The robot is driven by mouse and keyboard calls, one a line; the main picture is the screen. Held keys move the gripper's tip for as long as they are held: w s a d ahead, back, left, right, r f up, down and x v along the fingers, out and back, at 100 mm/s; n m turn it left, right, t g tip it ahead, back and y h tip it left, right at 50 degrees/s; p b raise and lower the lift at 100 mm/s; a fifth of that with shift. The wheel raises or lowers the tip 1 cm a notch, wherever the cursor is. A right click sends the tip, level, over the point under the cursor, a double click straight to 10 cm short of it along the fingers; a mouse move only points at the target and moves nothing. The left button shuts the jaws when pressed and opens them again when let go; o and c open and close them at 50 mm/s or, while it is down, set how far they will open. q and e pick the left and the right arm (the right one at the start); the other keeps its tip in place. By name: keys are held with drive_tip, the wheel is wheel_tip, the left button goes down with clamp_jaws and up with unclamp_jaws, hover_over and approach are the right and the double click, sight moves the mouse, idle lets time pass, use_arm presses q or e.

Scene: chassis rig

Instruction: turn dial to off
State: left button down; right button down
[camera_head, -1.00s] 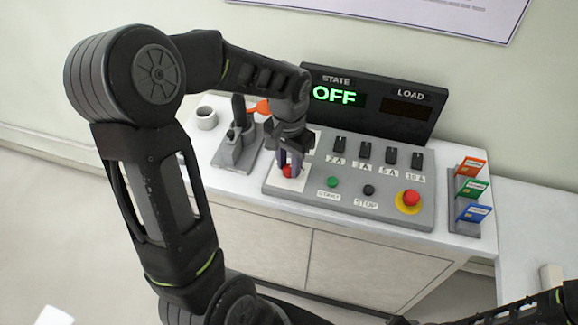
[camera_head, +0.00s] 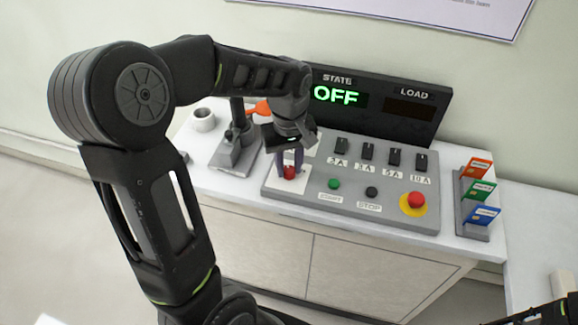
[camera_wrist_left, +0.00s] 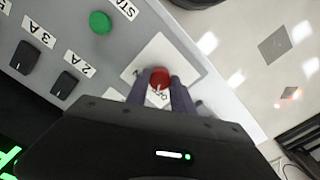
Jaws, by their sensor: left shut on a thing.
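The red dial (camera_head: 289,172) sits on a white plate at the left end of the grey control panel (camera_head: 385,215). My left gripper (camera_head: 289,163) comes down from above with its two purple fingers shut on the dial. In the left wrist view the red dial (camera_wrist_left: 159,78) shows between the fingertips, on its white plate (camera_wrist_left: 150,62). The fingers and the wrist hide part of the dial and its markings. The state display (camera_head: 336,95) reads OFF in green. The load display (camera_head: 408,110) is dark.
Several black switches (camera_head: 367,152), a green button (camera_head: 334,184), a black button (camera_head: 371,192) and a red emergency button (camera_head: 415,200) stand to the right. A card rack (camera_head: 474,210) is at the far right. A grey lever unit (camera_head: 237,146) and white cup (camera_head: 203,119) stand left.

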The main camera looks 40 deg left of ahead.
sight(289, 170)
use_arm(q)
drive_tip(key=shift+n, duration=1.2)
drive_tip(key=c, duration=1.1)
unclamp_jaws()
wheel_tip(289, 170, up, 8)
drive_tip(key=shift+f+b, duration=0.1)
drive_tip(key=shift+b, duration=0.3)
